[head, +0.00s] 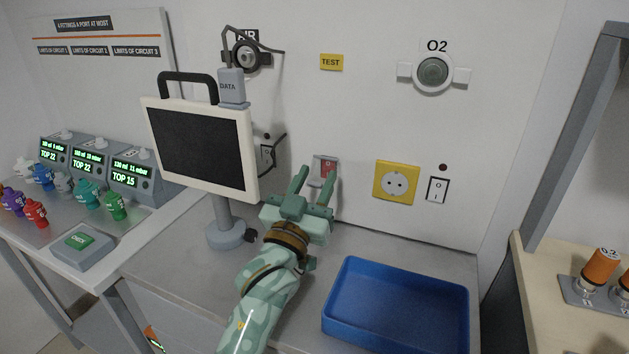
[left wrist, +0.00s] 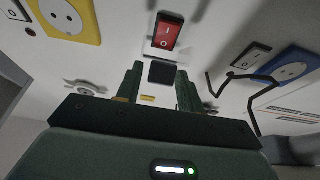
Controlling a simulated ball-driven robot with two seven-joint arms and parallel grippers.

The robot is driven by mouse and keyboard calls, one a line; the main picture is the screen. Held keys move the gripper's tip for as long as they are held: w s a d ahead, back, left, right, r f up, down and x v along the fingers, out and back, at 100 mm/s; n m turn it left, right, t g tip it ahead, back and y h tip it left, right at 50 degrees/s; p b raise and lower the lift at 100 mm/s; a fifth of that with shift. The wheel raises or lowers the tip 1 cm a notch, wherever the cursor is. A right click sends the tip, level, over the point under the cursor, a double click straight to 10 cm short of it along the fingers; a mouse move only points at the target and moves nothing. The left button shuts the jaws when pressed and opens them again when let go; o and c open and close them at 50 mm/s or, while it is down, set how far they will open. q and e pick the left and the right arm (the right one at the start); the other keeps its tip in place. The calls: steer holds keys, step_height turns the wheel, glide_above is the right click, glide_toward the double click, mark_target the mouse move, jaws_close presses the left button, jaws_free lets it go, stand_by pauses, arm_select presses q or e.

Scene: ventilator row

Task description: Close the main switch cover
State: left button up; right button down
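The main switch is a red rocker (head: 328,168) in a pale frame on the wall panel. It also shows in the left wrist view (left wrist: 168,32), uncovered, with the I mark visible. A pale plate-like edge beside the rocker may be its cover; its exact outline and hinge are hard to tell. My left gripper (head: 316,174) is open and empty, with its fingers pointing toward the wall just in front of the switch. In the left wrist view its two fingers (left wrist: 160,82) stand apart, with a dark square between them. My right gripper is not in view.
A monitor (head: 203,145) on a stand is left of my left arm. A yellow socket (head: 396,182) and a black-and-white switch (head: 437,190) are to the right. A blue tray (head: 398,338) sits on the counter at front right. Free counter lies between the tray and the wall.

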arm_select(q)
steer(key=shift+o, duration=0.2)
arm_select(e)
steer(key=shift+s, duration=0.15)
arm_select(q)
steer(key=shift+s+a+p, duration=0.15)
steer(key=shift+s+p, duration=0.25)
steer(key=shift+p, duration=0.05)
steer(key=s+a+p, duration=0.3)
steer(key=s+p, duration=0.2)
steer(key=s, duration=0.6)
steer(key=shift+s+a+f, duration=0.2)
steer(key=shift+s+a, duration=0.2)
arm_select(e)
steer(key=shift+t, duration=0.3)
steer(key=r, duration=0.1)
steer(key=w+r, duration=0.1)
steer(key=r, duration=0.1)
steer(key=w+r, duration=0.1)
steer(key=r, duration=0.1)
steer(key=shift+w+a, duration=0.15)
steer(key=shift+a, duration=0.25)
